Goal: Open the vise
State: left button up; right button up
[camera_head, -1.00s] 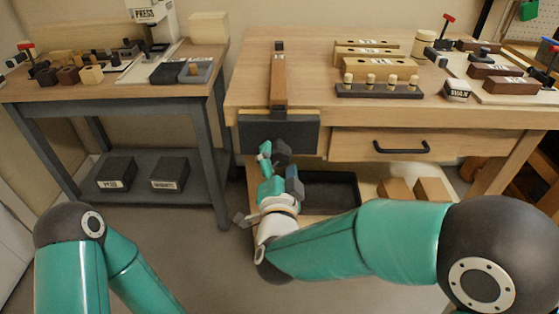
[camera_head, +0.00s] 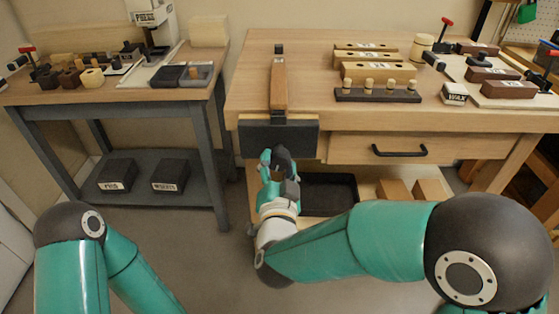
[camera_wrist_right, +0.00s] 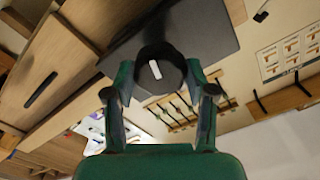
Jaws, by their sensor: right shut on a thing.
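The vise sits on the front edge of the wooden bench, with its dark flat front jaw (camera_head: 279,137) facing me. A black round knob (camera_head: 284,158) stands out in front of that jaw. In the right wrist view, the knob (camera_wrist_right: 160,64) has a white mark on its face, and the dark jaw plate (camera_wrist_right: 215,32) is behind it. My right gripper (camera_head: 275,163) is shut on the knob, one finger on each side, as the wrist view (camera_wrist_right: 160,82) shows. My left gripper is out of view; only part of the left arm shows.
The bench top (camera_head: 245,85) carries wooden blocks and a dark peg rack (camera_head: 378,95) right of the vise. A drawer with a black handle (camera_head: 400,151) is right of the jaw. A black open bin (camera_head: 328,190) sits below, near my right gripper.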

jog(key=shift+f+n, duration=0.1)
jog(key=shift+n, duration=0.3)
jog(key=shift+d, duration=0.1)
jog(key=n+p, duration=0.1)
jog(key=n, duration=0.1)
jog(key=shift+s+n, duration=0.1)
jog(key=shift+n, duration=0.3)
jog(key=shift+n+p, duration=0.35)
jog(key=shift+n, duration=0.25)
